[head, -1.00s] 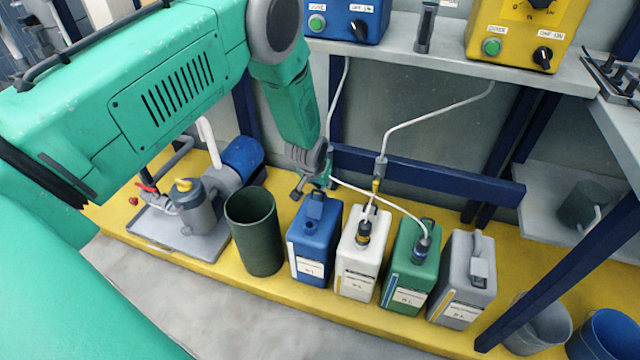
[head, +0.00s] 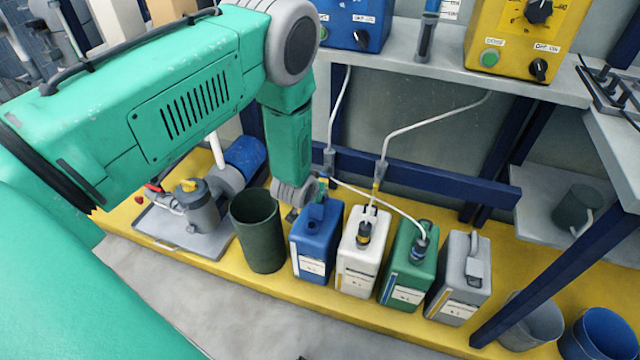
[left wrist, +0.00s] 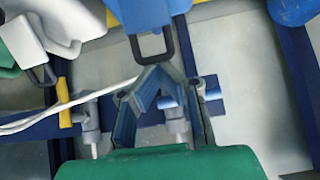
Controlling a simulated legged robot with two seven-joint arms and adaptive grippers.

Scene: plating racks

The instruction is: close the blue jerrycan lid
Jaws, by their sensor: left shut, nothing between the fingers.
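The blue jerrycan (head: 312,258) stands on the yellow platform, left of the white jerrycan. Its lid (head: 317,212) appears raised behind a dark round opening on the top. My left gripper (head: 292,214) is beside the jerrycan's upper left back corner, partly hidden behind it. In the left wrist view its fingers (left wrist: 155,72) meet at the tips, shut and empty. A blue body with a dark square loop (left wrist: 152,45) is just beyond the tips; I cannot tell whether they touch. My right gripper is not in view.
A dark green bin (head: 256,235) stands close on the left. The white jerrycan (head: 358,270), green jerrycan (head: 407,280) and grey jerrycan (head: 457,290) stand in a row on the right. Thin white hoses (head: 400,207) run above them. A shelf (head: 450,62) overhangs behind.

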